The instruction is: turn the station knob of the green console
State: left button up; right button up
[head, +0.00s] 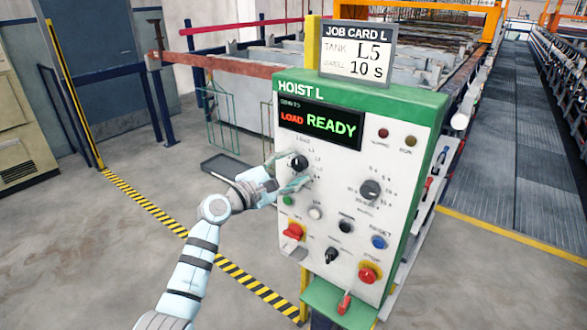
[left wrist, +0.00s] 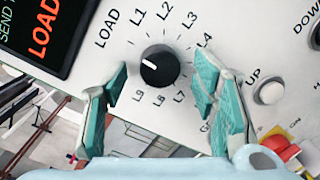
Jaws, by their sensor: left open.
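The green-edged white console (head: 403,112), headed HOIST L, stands at centre right. Its black station knob (head: 299,162) is at the left of the panel under the display (head: 320,124), which reads SEND TO LOAD and READY. In the left wrist view the knob (left wrist: 160,66) has its white mark pointing left and slightly up, on the LOAD side. Labels LOAD, L1 to L4 and L7 to L9 show around it. My left gripper (head: 286,172) is open, its teal fingers on either side of the knob with visible gaps. My right gripper is out of view.
A job card (head: 357,52) above the console reads tank L5, 10 s. A second dial (head: 370,190), buttons, red switches and an emergency-style red knob (head: 368,274) share the panel. A striped floor line (head: 148,205) runs left; open floor lies beyond it.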

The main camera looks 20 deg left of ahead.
pick_arm(q)
jog(key=shift+w+d, duration=0.25)
jog(key=shift+w, duration=0.1)
jog(key=shift+a, duration=0.1)
jog(key=c, duration=1.2)
